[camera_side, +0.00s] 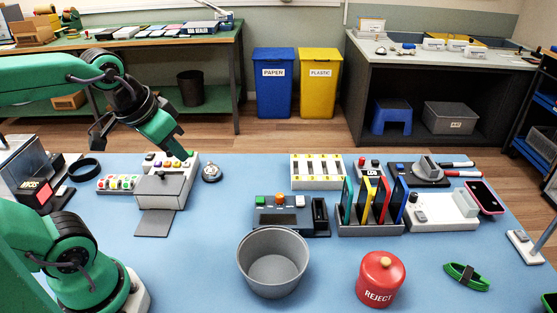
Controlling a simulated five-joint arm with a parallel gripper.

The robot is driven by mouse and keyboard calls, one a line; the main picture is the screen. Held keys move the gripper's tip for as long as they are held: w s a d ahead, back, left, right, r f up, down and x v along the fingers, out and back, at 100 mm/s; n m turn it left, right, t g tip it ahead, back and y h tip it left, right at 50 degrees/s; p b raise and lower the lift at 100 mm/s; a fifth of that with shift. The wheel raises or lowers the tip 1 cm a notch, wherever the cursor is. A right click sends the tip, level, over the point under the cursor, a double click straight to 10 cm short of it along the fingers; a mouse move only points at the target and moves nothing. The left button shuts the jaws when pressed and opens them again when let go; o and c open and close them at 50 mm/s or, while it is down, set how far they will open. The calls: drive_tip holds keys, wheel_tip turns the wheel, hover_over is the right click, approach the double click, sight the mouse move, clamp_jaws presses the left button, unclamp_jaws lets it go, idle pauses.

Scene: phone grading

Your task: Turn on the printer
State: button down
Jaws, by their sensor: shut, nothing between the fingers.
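The likely printer (163,190) is a grey box on a white base at the left of the blue mat, with a dark flat sheet or tray (155,223) in front. A strip of coloured buttons (158,164) runs along its back. My gripper (184,155) is shut and empty, pointing down at the right end of that strip. I cannot tell whether its tip touches a button, and it hides part of the strip.
A silver bell (211,172) stands just right of the printer. A panel of coloured buttons (119,183) lies to its left.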

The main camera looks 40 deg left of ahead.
drive_tip(key=w+a+r+n+g, duration=0.2)
drive_tip(key=w+a, duration=0.4)
drive_tip(key=a, duration=0.2)
drive_tip(key=n+g+h, duration=0.1)
drive_tip(key=n+g, duration=0.3)
drive_tip(key=n, duration=0.2)
hover_over(149, 157)
drive_tip(key=w+a, duration=0.2)
wheel_tip(149, 157, down, 8)
drive_tip(key=shift+s+d, duration=0.25)
drive_tip(key=shift+f, duration=0.15)
drive_tip(key=f, duration=0.4)
drive_tip(key=s+d+f, duration=0.1)
drive_tip(key=f, duration=0.8)
drive_tip(key=shift+s+d+f, duration=0.2)
drive_tip(key=shift+f, duration=0.15)
